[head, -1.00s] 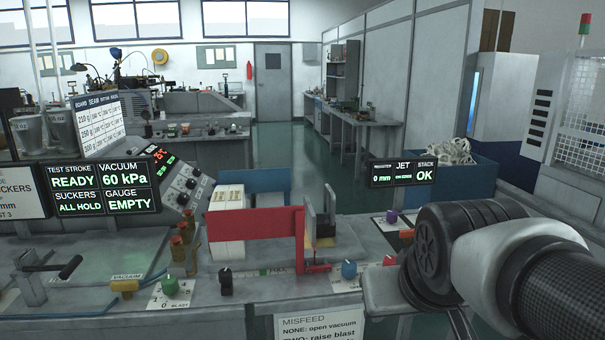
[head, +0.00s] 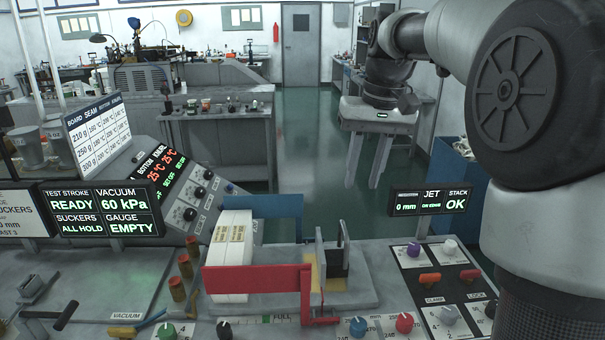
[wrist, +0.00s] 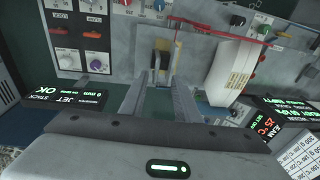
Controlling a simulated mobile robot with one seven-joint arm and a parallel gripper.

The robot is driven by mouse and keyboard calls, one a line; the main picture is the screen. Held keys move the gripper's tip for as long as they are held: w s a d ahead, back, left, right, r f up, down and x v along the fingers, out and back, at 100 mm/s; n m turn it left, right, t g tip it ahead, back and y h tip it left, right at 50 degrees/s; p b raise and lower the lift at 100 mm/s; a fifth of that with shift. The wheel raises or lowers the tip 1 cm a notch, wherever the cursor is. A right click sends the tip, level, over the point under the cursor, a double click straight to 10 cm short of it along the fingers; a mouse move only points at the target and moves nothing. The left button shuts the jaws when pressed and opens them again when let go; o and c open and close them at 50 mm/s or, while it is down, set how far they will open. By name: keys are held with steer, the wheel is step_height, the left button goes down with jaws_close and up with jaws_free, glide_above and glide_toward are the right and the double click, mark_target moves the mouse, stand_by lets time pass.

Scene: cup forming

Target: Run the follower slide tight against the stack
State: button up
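The stack of white blanks with yellow labels (head: 231,251) stands upright between the red front rail (head: 255,279) and the blue back rail (head: 275,206). The follower slide (head: 319,262), seemingly the thin upright plates with a black block, stands right of the stack with a visible gap between. My gripper (head: 362,186) hangs beyond the bench, fingers down, apart and empty. In the wrist view, my gripper (wrist: 158,98) spreads its fingers below the follower slide (wrist: 161,60), touching nothing. The stack (wrist: 231,72) shows to the right there. The red rail hides part of the stack's front.
Displays read READY, 60 kPa, ALL HOLD, GAUGE EMPTY (head: 102,209) and STACK OK (head: 431,202). A knob panel (head: 435,275) lies right of the magazine. The sloped console (head: 185,190) stands left. My large arm links cover the right side.

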steer(key=w+d+r+g+y+p, duration=0.1)
steer(key=w+d+r+p, duration=0.15)
steer(key=w, duration=0.35)
glide_toward(345, 228)
steer(key=f, duration=0.2)
steer(key=a+f, duration=0.1)
steer(key=f, duration=0.4)
steer(key=shift+a+f+b, duration=0.15)
steer(key=shift+f+b, duration=0.1)
steer(key=shift+b, duration=0.05)
jaws_close()
